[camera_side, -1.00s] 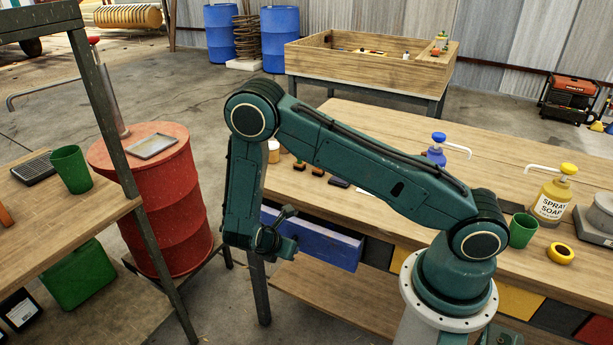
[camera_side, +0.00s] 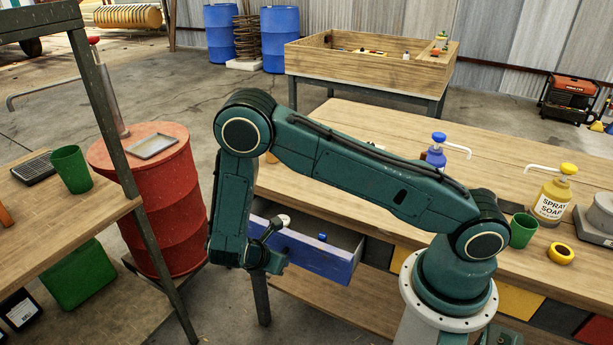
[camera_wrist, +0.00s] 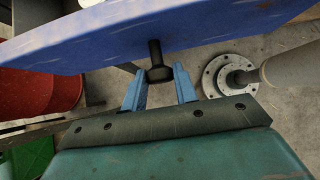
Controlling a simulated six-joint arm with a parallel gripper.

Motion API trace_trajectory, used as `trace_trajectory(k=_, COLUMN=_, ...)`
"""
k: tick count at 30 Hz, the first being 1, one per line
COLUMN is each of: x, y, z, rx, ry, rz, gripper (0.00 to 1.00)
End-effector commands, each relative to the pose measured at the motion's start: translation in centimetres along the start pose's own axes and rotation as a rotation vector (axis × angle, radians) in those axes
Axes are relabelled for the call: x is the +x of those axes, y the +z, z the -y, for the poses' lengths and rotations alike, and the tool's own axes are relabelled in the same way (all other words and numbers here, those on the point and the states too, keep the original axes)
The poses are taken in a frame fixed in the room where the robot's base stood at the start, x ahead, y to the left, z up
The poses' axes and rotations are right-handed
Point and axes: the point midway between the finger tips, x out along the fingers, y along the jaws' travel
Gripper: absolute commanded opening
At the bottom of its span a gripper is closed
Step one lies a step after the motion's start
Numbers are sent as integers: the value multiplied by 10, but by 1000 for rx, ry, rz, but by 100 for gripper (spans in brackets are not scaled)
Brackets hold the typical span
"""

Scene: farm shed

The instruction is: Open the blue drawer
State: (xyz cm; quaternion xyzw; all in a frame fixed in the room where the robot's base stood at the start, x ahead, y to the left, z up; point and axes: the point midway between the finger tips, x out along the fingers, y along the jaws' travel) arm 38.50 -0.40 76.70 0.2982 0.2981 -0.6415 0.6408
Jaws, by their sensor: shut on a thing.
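The blue drawer (camera_side: 318,264) stands pulled out from under the wooden workbench (camera_side: 480,160), and its open inside shows. A small blue thing (camera_side: 322,238) lies in it, and a white-topped thing (camera_side: 284,219) shows at its left end. My gripper (camera_wrist: 158,82) is at the outer face of the drawer front, shut on the dark knob (camera_wrist: 155,50). In the wrist view the blue front (camera_wrist: 120,38) spans the top, with the knob between my two light blue fingers. In the side view my wrist covers the knob and the front's left end.
A red barrel (camera_side: 165,210) stands left of my arm. A second wooden table with a green cup (camera_side: 71,169) is at the left. Bare floor lies below the drawer.

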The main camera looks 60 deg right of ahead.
Motion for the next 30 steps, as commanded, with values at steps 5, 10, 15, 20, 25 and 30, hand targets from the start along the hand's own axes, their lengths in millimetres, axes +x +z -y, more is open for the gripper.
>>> trace_trajectory(k=5, x=-6, y=-8, z=0, rx=-1, ry=2, rz=-1, gripper=14)
trace_trajectory(k=10, x=-12, y=-14, z=-1, rx=0, ry=3, rz=-1, gripper=14)
trace_trajectory(k=15, x=-17, y=-20, z=-1, rx=0, ry=2, rz=-1, gripper=14)
trace_trajectory(k=20, x=-22, y=-26, z=0, rx=-2, ry=3, rz=-1, gripper=14)
trace_trajectory(k=25, x=-28, y=-33, z=-1, rx=-1, ry=3, rz=-2, gripper=14)
trace_trajectory(k=30, x=-33, y=-39, z=-1, rx=0, ry=4, rz=-2, gripper=14)
